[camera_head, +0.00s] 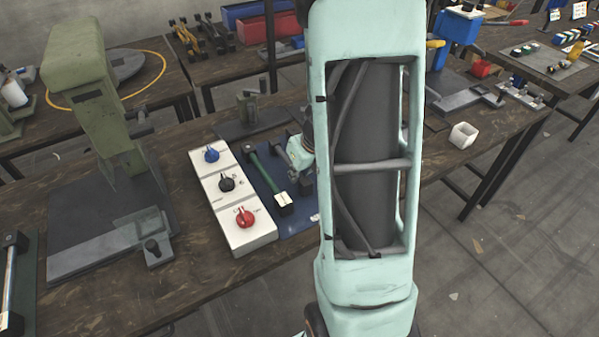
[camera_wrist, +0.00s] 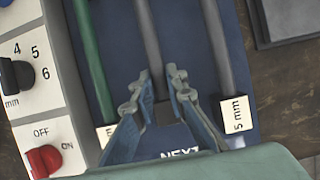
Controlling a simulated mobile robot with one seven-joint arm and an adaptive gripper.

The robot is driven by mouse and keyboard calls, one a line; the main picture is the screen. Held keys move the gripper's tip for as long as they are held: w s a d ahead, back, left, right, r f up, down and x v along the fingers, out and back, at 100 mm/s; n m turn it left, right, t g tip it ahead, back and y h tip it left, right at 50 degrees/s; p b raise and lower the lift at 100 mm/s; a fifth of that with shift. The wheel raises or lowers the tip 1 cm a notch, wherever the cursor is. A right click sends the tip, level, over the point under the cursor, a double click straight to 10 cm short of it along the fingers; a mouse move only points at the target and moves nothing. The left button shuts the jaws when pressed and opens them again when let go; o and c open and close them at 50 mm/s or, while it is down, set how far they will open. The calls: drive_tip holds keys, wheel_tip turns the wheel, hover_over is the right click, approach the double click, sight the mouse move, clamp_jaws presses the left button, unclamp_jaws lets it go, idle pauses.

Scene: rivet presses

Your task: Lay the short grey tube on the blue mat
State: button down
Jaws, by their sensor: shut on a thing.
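A grey tube (camera_wrist: 150,42) runs up the middle of the wrist view, over the blue mat (camera_wrist: 118,40). My gripper (camera_wrist: 161,78) is shut on its near end, between the two fingertips. I cannot tell whether the tube touches the mat or is a little above it. The mat also shows in the head view (camera_head: 297,222), partly behind my arm. A green tube (camera_wrist: 92,60) is to the left of the held one, and another grey rod (camera_wrist: 218,45) is to the right, above a "5 mm" label.
A white control box (camera_head: 232,205) with blue, black and red knobs stands left of the mat. A green press (camera_head: 85,90) stands farther left. A small white open box (camera_head: 463,135) is on the bench at right. The word "NEXT" (camera_wrist: 181,153) is printed on the mat.

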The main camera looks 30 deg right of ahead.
drive_tip(key=c, duration=1.8)
unclamp_jaws()
drive_tip(key=shift+c, duration=0.2)
drive_tip(key=v, duration=1.2)
drive_tip(key=shift+r, duration=0.1)
